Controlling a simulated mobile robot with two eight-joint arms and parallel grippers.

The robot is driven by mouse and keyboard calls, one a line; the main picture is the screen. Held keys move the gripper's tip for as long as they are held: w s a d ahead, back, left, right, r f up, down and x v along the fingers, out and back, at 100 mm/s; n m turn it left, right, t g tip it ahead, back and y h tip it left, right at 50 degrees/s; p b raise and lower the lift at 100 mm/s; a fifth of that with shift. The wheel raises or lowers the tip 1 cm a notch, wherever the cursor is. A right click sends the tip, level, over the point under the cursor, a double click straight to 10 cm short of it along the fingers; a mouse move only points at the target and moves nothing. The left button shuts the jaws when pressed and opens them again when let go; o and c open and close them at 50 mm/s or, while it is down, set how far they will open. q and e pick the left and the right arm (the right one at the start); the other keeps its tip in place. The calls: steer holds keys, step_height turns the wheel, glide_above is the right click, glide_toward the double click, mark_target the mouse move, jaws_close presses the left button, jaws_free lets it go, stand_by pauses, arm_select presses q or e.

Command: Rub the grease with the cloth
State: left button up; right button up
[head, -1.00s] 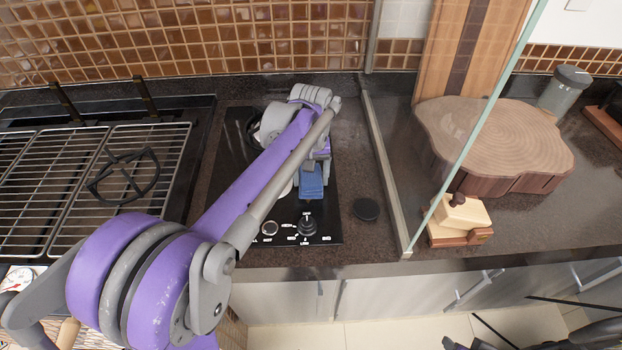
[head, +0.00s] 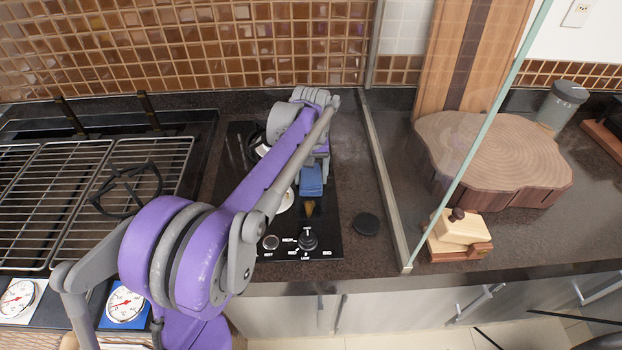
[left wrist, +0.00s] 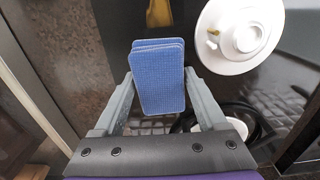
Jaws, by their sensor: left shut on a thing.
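The blue cloth (head: 312,182) is over the black cooktop in the head view, and it looks like a flat folded pad in the left wrist view (left wrist: 157,88). My left gripper (left wrist: 158,78) is shut on the cloth, with one finger on each side. A yellow-brown patch that looks like grease (head: 309,208) shows on the cooktop just in front of the cloth, and at the top of the left wrist view (left wrist: 160,12). I cannot tell whether the cloth touches the cooktop. My right gripper is not in view.
A white round burner plate (left wrist: 240,32) with a small yellowish spot lies beside the cloth. Control knobs (head: 308,240) are at the cooktop's front. A glass panel (head: 475,140) stands to the right, before a wood slab (head: 500,145). A grill (head: 65,200) is at the left.

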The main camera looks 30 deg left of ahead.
mark_target(312, 211)
arm_select(q)
steer(key=shift+s+d+f, duration=0.1)
steer(key=shift+s+d, duration=0.25)
steer(key=shift+s, duration=0.2)
steer(key=shift+s+d, duration=0.55)
steer(key=shift+s, duration=0.4)
steer(key=shift+s+d, duration=0.55)
steer(key=shift+s, duration=0.35)
steer(key=shift+s+d, duration=0.45)
steer(key=shift+s, duration=0.25)
steer(key=shift+s+d, duration=0.4)
steer(key=shift+s, duration=0.25)
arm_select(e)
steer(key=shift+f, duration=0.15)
arm_select(q)
step_height(312, 211, up, 8)
steer(key=p, duration=0.4)
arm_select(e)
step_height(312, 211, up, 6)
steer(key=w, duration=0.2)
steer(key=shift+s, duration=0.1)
